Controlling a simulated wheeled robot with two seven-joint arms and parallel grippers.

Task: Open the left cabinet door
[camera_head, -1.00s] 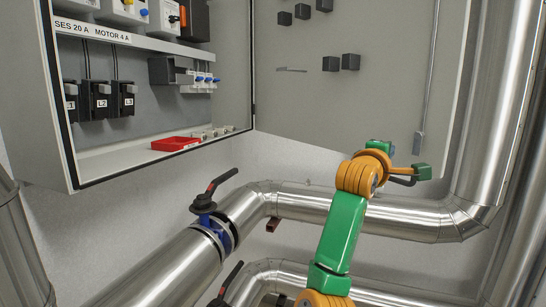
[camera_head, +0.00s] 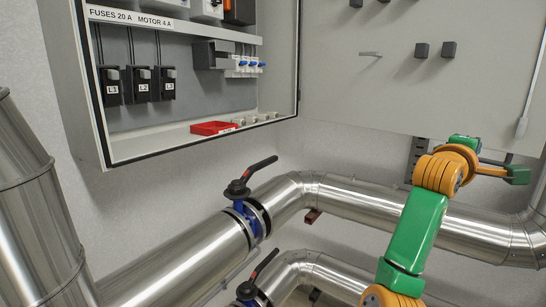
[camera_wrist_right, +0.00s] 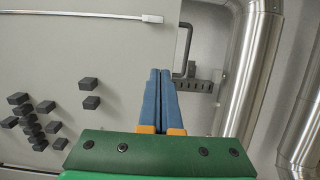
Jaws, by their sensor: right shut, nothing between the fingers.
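The grey cabinet (camera_head: 105,140) stands open at the left of the head view, its inside exposed. Its door (camera_head: 400,90) is swung out to the right of the opening. The door's inner face shows, with black blocks on it and its far end cut off by the frame. This face also fills the left of the right wrist view (camera_wrist_right: 120,50). My right gripper (camera_wrist_right: 159,70) is shut and empty, its blue fingers together and overlapping the panel edge in that view. I cannot tell whether they touch the door. In the head view its fingers are hidden. My left gripper is out of view.
Thick steel pipes (camera_head: 360,205) run below the cabinet and door. Two valves with black levers, one upper (camera_head: 240,190) and one lower (camera_head: 250,285), sit on them. A red tray (camera_head: 213,128) lies on the cabinet floor. A slotted bracket (camera_wrist_right: 195,85) is on the wall.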

